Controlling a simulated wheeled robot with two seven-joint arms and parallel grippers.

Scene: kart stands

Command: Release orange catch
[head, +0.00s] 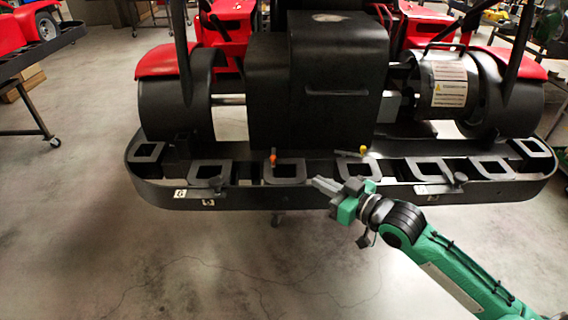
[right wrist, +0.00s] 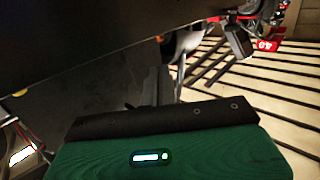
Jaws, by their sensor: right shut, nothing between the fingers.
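A small orange catch (head: 273,157) stands upright on the black bumper tray (head: 240,194) of the kart, left of the middle, in the head view. A yellow-orange catch (head: 362,150) stands farther right on the same tray. My right gripper (head: 318,184) is shut and empty at the front edge of the tray, below and to the right of the orange catch and apart from it. My left gripper is not in view.
The tray has several square grey-rimmed openings and black knobs (head: 460,178) along its front. Behind it stand a black housing (head: 310,90) and a black cylinder with a warning label (head: 449,84). The concrete floor (head: 200,260) in front is clear.

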